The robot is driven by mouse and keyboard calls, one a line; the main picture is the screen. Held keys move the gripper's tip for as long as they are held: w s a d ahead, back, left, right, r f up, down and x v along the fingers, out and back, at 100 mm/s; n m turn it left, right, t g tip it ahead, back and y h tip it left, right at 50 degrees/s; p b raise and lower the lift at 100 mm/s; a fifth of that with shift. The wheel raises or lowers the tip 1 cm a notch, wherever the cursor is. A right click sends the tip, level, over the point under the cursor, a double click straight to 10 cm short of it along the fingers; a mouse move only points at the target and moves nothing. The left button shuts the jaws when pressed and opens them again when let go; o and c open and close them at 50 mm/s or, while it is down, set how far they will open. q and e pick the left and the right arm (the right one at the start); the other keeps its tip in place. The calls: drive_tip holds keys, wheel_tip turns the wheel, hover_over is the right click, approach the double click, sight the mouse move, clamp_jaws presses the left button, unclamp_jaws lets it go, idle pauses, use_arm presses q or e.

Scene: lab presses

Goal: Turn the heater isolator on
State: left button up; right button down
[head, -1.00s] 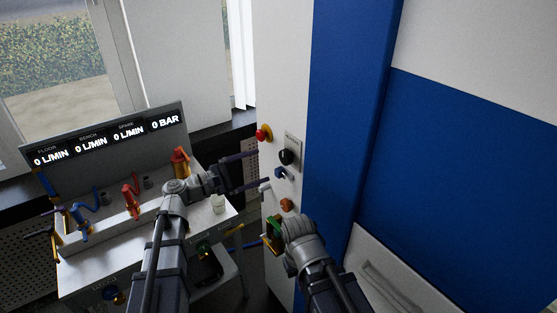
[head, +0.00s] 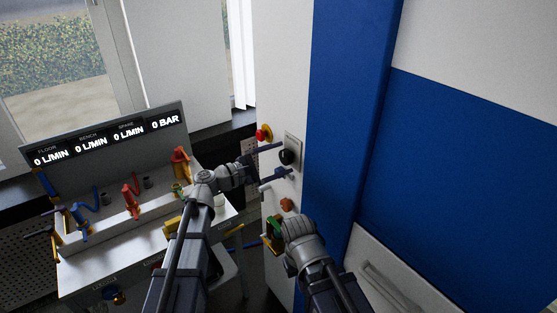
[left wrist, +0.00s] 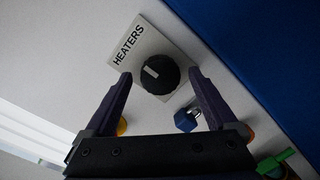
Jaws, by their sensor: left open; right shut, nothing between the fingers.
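The heater isolator is a black round knob (head: 287,157) on a grey plate on the white panel, labelled HEATERS in the left wrist view (left wrist: 160,74). A white mark on it lies toward the label side. My left gripper (head: 282,160) is open, with one finger to each side of the knob in the left wrist view (left wrist: 160,80). I cannot tell whether the fingertips touch it. My right gripper (head: 268,240) is shut and empty, low by the panel, partly hidden behind its own wrist.
A red button (head: 262,134) is above left of the knob. A blue knob (left wrist: 186,119) and an orange knob (head: 287,204) are below it. A bench with valves (head: 130,207) stands left. A blue column (head: 345,110) is right of the panel.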

use_arm(q)
drive_tip(key=shift+c, duration=0.2)
drive_tip(key=c, duration=1.3)
drive_tip(key=shift+m, duration=0.4)
drive_tip(key=m+p, duration=0.1)
drive_tip(key=m, duration=0.7)
drive_tip(key=shift+s+y+p, duration=0.1)
drive_tip(key=shift+y+p, duration=0.25)
drive_tip(key=shift+y, duration=0.05)
drive_tip(key=m, duration=0.4)
drive_tip(key=shift+y, duration=0.3)
drive_tip(key=shift+s+d+m+t, duration=0.1)
drive_tip(key=shift+m+t, duration=0.2)
drive_tip(key=shift+m, duration=1.7)
